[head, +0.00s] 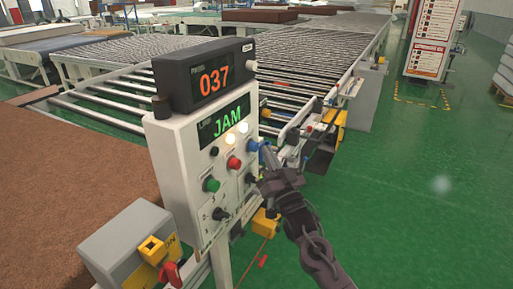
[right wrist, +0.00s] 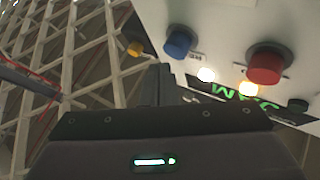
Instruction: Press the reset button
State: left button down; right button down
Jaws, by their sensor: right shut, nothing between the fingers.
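A white control panel (head: 185,150) stands on a post in the head view, its green screen reading JAM. Its face carries a blue button (head: 252,146), a red button (head: 234,162) and a green button (head: 211,185). I cannot read which is labelled reset. My right gripper (head: 266,156) is shut and empty, just right of the blue button, with a gap I cannot judge. In the right wrist view the blue button (right wrist: 179,42) and red button (right wrist: 267,63) are beyond the shut fingers (right wrist: 155,85). My left gripper is out of view.
A black display (head: 205,75) reading 037 tops the panel. Two lamps (head: 236,133) glow on its face. A grey box with a yellow and red switch (head: 130,245) stands at lower left. Roller conveyors (head: 310,45) lie behind; green floor (head: 420,180) is open at right.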

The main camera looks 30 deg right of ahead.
jog(key=shift+w, duration=0.1)
dwell(0.6)
jog(key=shift+w+a, duration=0.3)
jog(key=shift+w+a+b, duration=0.3)
jog(key=shift+w+a, duration=0.2)
jog(key=shift+w, duration=0.15)
dwell(1.1)
jog(key=shift+s+d, duration=0.1)
dwell(0.3)
jog(key=shift+s+d+p, duration=0.35)
jog(key=shift+s+d, duration=0.25)
jog(key=shift+s, duration=0.3)
jog(key=s+d, duration=0.1)
jog(key=s, duration=0.1)
jog(key=s+d+p, duration=0.1)
jog(key=s+d, duration=0.1)
dwell(0.8)
